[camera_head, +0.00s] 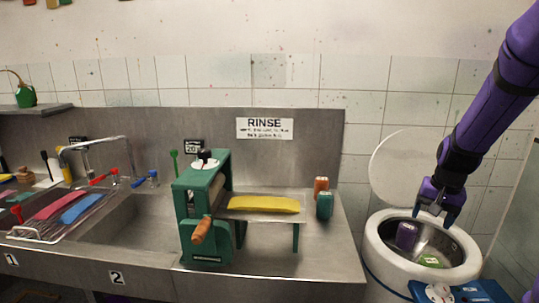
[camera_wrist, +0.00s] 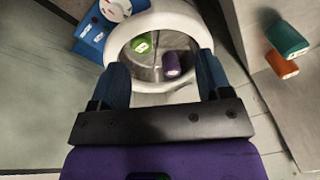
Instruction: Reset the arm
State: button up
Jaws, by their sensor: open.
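My gripper (camera_head: 437,211) is at the end of my purple arm, above the open round white tub (camera_head: 377,250) at the right in the head view. In the wrist view its two blue fingers (camera_wrist: 162,82) are spread wide with nothing between them. The tub, seen beyond the fingertips in the wrist view, holds a purple block (camera_head: 406,236) and a green block (camera_head: 431,262). Both also show in the wrist view, the purple one (camera_wrist: 173,64) to the right of the green one (camera_wrist: 142,43).
A steel counter carries a green roller press (camera_head: 205,210) with a yellow cloth (camera_head: 263,204). An orange block (camera_head: 321,188) and a teal block (camera_head: 324,206) stand at its right end. The tub's round lid (camera_head: 405,165) is raised behind it. A blue control box (camera_head: 458,292) is in front.

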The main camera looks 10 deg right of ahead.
jog(key=s+a+r+n+t, duration=0.2)
jog(key=s+a+r+n, duration=0.4)
jog(key=s+a+r, duration=0.8)
jog(key=s+a+r+n+t, duration=0.1)
jog(key=s+a+r+n, duration=0.1)
jog(key=s+a+r, duration=0.2)
jog(key=shift+s+a, duration=0.85)
jog(key=shift+s, duration=0.35)
jog(key=shift+r, duration=0.1)
